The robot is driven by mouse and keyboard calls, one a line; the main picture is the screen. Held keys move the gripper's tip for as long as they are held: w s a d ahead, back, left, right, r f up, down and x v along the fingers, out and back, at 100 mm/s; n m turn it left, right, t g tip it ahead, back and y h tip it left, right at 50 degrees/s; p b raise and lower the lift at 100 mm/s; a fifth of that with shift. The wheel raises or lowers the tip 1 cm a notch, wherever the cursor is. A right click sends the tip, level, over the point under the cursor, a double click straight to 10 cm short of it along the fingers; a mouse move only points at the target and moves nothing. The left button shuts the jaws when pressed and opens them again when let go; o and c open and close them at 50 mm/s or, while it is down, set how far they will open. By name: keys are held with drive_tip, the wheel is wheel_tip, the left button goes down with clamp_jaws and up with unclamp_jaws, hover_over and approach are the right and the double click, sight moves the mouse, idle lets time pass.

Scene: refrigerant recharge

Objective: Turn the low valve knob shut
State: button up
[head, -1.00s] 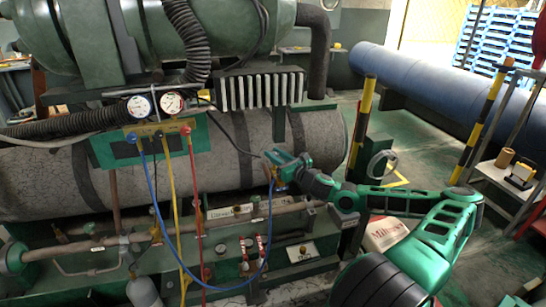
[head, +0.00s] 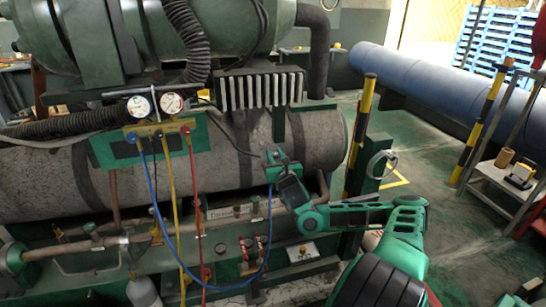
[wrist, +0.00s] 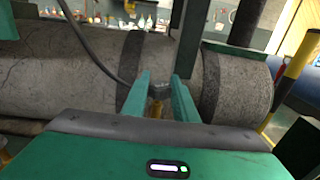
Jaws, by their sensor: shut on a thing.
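The gauge manifold (head: 158,131) hangs on a green panel at left in the head view, under two round gauges (head: 155,104). A small blue knob (head: 131,138) is on its left end and a red knob (head: 186,130) on its right. My gripper (head: 274,158) is well to the right of the manifold, before the grey tank. It appears shut on the end fitting of the blue hose (head: 269,225), which loops down from the manifold. In the wrist view, a grey and brass fitting (wrist: 158,94) sits between the fingers. The knobs are outside that view.
The grey tank (head: 230,155) lies behind my gripper, with a finned block (head: 260,90) above. Yellow (head: 175,220) and red (head: 197,220) hoses hang below the manifold. A striped post (head: 361,135) stands at right; open floor lies beyond it.

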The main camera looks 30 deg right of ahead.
drive_tip(key=shift+d+r+h, duration=0.1)
drive_tip(key=shift+h, duration=0.2)
idle(0.4)
drive_tip(key=o, duration=1.1)
drive_tip(key=shift+c, duration=0.2)
